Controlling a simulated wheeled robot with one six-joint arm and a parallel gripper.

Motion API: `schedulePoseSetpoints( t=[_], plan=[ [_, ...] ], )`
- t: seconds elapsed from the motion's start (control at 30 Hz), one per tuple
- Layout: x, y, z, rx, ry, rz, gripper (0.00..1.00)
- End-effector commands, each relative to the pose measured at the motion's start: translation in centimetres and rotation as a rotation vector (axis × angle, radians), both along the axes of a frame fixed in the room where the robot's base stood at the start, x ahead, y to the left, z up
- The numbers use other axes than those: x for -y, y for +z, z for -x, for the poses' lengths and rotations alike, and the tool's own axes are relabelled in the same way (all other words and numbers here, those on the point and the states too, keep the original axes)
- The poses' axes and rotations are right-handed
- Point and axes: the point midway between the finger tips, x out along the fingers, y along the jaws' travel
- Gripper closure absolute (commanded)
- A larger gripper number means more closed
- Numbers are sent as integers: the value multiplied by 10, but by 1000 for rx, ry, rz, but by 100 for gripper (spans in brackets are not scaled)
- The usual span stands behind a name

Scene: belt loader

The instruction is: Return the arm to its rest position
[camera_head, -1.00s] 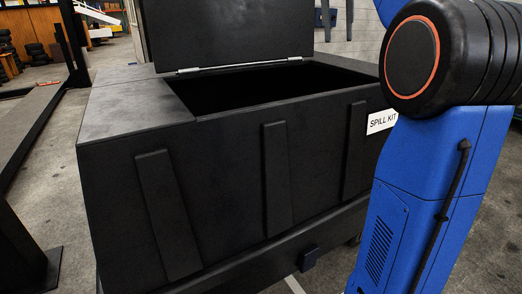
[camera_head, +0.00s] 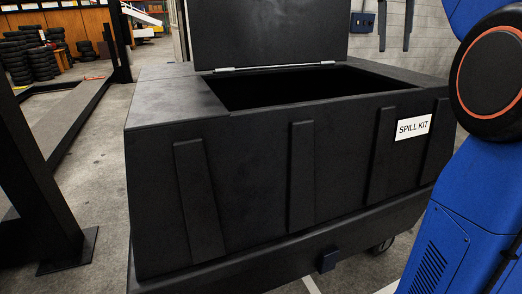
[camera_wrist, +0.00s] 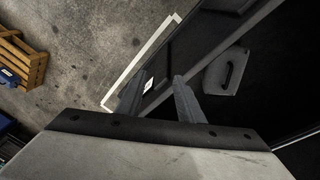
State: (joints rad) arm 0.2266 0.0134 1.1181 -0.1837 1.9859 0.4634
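My blue arm (camera_head: 465,220) with its black, orange-ringed joint stands at the right edge of the head view, in front of the black bin's right end. Beyond the fingers lie the bin's edge and the floor. A grey case with a dark handle (camera_wrist: 226,72) lies on a dark surface right of the fingers.
The black bin (camera_head: 250,180), labelled SPILL KIT (camera_head: 413,127), fills the middle with its lid (camera_head: 265,35) raised. A black post with a foot plate (camera_head: 68,250) stands at left. A wooden crate (camera_wrist: 22,58) lies on the floor. Floor is open between post and bin.

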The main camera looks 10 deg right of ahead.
Motion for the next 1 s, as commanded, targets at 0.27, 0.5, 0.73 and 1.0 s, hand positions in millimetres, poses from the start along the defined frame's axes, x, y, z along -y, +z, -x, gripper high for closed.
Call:
schedulePoseSetpoints(
  t=[0.27, 0.5, 0.73, 1.0],
  plan=[
    [-31, -45, 33, 52, 156, -2, 66],
    [-64, -110, 72, 117, 324, -8, 66],
    [-94, -186, 117, 181, 474, -12, 66],
    [-125, -288, 175, 260, 637, -13, 66]
  ],
)
